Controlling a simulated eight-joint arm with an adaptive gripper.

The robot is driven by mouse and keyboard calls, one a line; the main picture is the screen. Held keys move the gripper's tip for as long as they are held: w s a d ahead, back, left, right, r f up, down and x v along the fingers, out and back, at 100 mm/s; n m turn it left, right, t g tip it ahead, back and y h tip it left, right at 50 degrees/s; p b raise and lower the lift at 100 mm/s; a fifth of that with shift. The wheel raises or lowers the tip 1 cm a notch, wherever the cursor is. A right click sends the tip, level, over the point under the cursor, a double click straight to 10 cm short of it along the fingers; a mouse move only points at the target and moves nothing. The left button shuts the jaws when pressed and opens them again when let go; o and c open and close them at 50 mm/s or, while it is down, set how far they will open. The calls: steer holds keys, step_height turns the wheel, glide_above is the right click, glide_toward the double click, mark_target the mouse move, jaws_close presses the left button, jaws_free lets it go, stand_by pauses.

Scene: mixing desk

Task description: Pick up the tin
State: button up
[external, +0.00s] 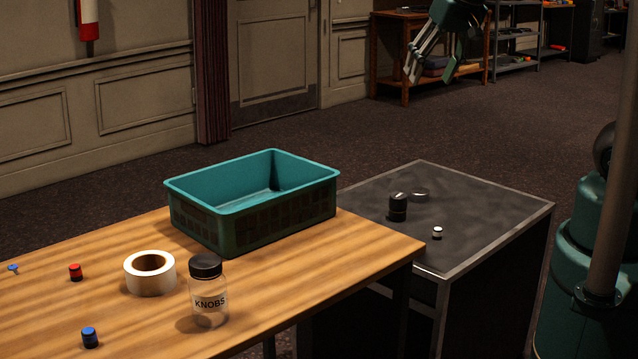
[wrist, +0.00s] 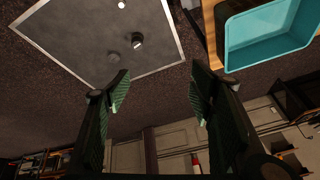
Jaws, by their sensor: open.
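My gripper (external: 428,76) hangs high above and beyond the side table, open and empty, well apart from the tin. In the wrist view its two fingers (wrist: 159,88) are spread wide with nothing between them.
A teal crate (external: 255,222), tape roll (external: 150,274) and knob jar (external: 208,290) stand on the wooden desk.

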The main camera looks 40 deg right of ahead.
steer(key=w+d+f+m+g+b, duration=0.2)
steer(key=w+d+f+m, duration=0.2)
steer(key=w+d+f, duration=0.45)
steer(key=m+g+b, duration=0.3)
steer(key=m+b, duration=0.1)
steer(key=m, duration=0.5)
glide_above(418, 191)
step_height(418, 191, down, 27)
steer(key=shift+w+d+f+m+y, duration=0.15)
steer(key=shift+f+m+y, duration=0.15)
steer(key=shift+f, duration=0.2)
steer(key=shift+f, duration=1.3)
